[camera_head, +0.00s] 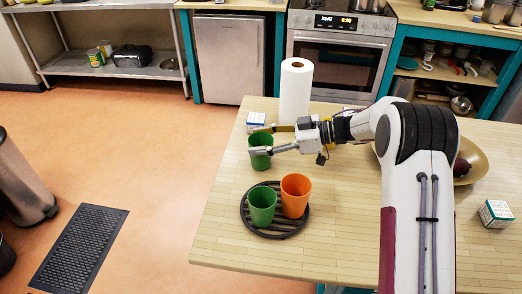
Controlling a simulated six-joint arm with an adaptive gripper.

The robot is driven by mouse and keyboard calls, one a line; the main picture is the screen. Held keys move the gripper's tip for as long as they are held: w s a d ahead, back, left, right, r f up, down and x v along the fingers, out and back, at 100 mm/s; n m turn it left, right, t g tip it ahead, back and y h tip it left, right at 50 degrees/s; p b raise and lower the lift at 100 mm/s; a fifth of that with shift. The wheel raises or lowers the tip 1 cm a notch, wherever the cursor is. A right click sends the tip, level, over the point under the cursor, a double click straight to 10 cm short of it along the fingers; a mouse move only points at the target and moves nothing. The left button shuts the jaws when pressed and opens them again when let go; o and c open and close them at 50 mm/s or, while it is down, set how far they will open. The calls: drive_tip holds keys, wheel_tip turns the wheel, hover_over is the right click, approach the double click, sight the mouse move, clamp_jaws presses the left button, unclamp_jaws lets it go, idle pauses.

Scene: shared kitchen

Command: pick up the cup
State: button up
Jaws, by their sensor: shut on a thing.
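A green cup (260,161) is upright near the left edge of the wooden table. My gripper (262,141) reaches in from the right and is shut on this cup near its rim, one finger on the far side and one on the near side. I cannot tell whether the cup's base touches the table. A second green cup (262,212) and an orange cup (295,203) stand upright side by side on a dark round slatted trivet (276,235) in front of my gripper.
A paper towel roll (295,92) stands behind my gripper, with a small white and blue box (256,119) to its left. A bowl (477,165) with dark round contents is partly behind my arm. Another small box (495,214) lies at right. The front of the wooden table (340,245) is clear.

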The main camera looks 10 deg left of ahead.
drive_tip(key=shift+r, duration=0.1)
wheel_tip(320, 180, up, 10)
idle(0.7)
idle(0.5)
drive_tip(key=s+r, duration=0.5)
drive_tip(key=s+f+m+t, duration=0.2)
drive_tip(key=s+f, duration=0.1)
drive_tip(key=s, duration=0.3)
drive_tip(key=shift+s+d, duration=0.35)
drive_tip(key=shift+d, duration=0.1)
idle(0.4)
